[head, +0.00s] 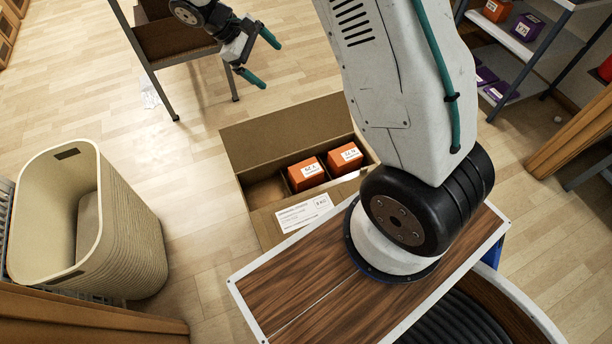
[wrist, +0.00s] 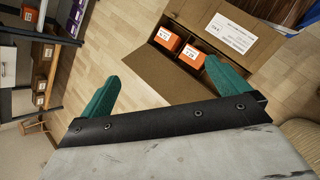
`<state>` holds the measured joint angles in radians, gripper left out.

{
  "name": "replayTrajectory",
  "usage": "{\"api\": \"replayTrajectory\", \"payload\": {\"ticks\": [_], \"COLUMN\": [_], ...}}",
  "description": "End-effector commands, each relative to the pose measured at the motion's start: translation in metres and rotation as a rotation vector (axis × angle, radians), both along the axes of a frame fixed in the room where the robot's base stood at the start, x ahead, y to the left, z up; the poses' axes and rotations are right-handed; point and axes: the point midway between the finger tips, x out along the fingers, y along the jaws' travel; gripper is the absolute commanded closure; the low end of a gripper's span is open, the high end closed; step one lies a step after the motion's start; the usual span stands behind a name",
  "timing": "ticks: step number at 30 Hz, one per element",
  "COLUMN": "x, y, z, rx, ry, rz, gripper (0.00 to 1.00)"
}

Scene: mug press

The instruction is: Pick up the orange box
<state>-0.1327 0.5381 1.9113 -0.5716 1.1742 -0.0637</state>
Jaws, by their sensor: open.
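Two orange boxes with white labels sit side by side inside an open cardboard carton (head: 277,216) on the floor. The left orange box (head: 306,174) and the right orange box (head: 345,158) show in the head view. The wrist view also shows both, one orange box (wrist: 165,38) and another orange box (wrist: 192,55). My gripper (head: 258,60) has teal fingers spread apart with nothing between them. It is up and beyond the carton in the head view, apart from both boxes. In the wrist view the fingers (wrist: 165,88) frame bare floor and the carton's side.
A woven basket (head: 139,232) stands at the left. A metal-legged stand with a brown bin (head: 172,40) is behind the carton. Shelves (head: 540,50) at the right hold orange and purple boxes. The wooden floor around the carton is mostly clear.

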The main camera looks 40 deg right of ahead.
Motion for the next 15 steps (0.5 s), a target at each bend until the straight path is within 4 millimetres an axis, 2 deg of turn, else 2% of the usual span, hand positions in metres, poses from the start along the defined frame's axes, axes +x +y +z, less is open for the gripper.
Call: {"api": "replayTrajectory", "payload": {"ticks": [1, 7, 11, 15], "x": [0.01, 0.037, 0.042, 0.035], "y": [0.001, 0.003, 0.003, 0.002], "z": [-0.028, -0.134, -0.208, -0.292], "rx": [-0.02, -0.093, -0.135, -0.175], "ry": [0.038, 0.16, 0.24, 0.326], "rz": [0.033, 0.17, 0.263, 0.367], "gripper": [0.0, 0.0, 0.0, 0.0]}}
